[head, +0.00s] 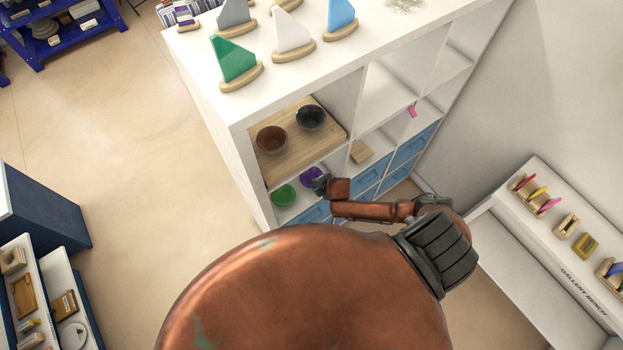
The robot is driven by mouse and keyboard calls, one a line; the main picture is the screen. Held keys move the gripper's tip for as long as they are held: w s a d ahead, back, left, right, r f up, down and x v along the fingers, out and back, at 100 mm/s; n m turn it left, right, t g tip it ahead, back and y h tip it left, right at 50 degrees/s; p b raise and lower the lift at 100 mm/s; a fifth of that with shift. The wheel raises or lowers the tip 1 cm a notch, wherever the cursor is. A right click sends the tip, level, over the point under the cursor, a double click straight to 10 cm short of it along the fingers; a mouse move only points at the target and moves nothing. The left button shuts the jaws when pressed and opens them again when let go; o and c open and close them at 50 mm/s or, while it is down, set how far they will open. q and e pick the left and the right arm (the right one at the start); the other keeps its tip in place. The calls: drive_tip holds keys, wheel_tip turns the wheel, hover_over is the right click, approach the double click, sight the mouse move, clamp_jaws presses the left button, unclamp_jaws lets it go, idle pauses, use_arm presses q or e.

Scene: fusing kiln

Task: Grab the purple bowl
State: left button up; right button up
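The purple bowl (309,175) is small in the head view. It sits in a lower compartment of the white shelf unit (244,154), to the right of a green bowl (284,195). My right gripper (321,184) is dark and is at the bowl's right side, overlapping its edge in the picture. The fingers are too small and partly hidden, so I cannot tell whether they are open or closed, or whether they touch the bowl. My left gripper is not in view.
Above, a brown bowl (271,139) and a black bowl (310,117) sit on a wooden board (290,152). Blue drawers (410,147) are to the right. Sail-shaped pieces, including a green one (233,60), stand on top. A gallery bench (550,262) is at right.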

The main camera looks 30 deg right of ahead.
drive_tip(key=shift+c, duration=0.4)
clamp_jaws()
drive_tip(key=shift+s, duration=0.1)
